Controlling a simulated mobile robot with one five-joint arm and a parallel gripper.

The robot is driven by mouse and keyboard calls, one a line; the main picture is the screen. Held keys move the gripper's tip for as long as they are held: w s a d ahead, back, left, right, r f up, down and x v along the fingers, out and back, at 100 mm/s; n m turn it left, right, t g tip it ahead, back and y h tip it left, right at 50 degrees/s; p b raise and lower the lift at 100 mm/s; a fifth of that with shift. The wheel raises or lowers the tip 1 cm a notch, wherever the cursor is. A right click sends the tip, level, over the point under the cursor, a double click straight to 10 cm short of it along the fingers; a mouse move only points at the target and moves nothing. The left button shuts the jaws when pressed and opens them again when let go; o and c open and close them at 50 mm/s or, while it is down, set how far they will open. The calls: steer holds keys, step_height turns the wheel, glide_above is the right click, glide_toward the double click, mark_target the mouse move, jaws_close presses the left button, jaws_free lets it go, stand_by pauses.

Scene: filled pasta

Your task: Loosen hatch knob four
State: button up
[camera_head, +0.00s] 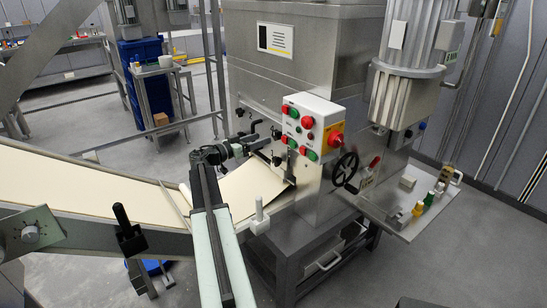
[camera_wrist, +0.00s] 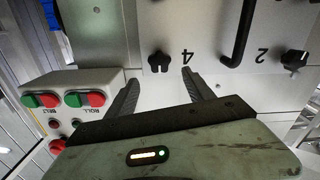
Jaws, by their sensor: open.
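Hatch knob four (camera_wrist: 160,62) is a small black lobed knob on the pale metal hatch panel (camera_wrist: 145,20), beside an upside-down printed "4". My gripper (camera_wrist: 158,77) is open and empty. In the wrist view its two dark fingers lie left and right of the knob, with the tips just short of it in the picture. How far they are from the panel I cannot tell. In the head view my gripper (camera_head: 262,142) points right toward the machine's lower front, where small dark knobs show. Which of those is knob four is unclear there.
A second black knob (camera_wrist: 295,58) by a "2" and a black bar handle (camera_wrist: 238,35) are to the right on the panel. A control box (camera_head: 309,128) with red and green buttons juts out close by. A pale dough sheet (camera_head: 90,190) runs below my arm.

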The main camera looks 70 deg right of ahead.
mark_target(274, 136)
steer(key=x, duration=0.8)
steer(key=shift+f, duration=0.35)
jaws_close()
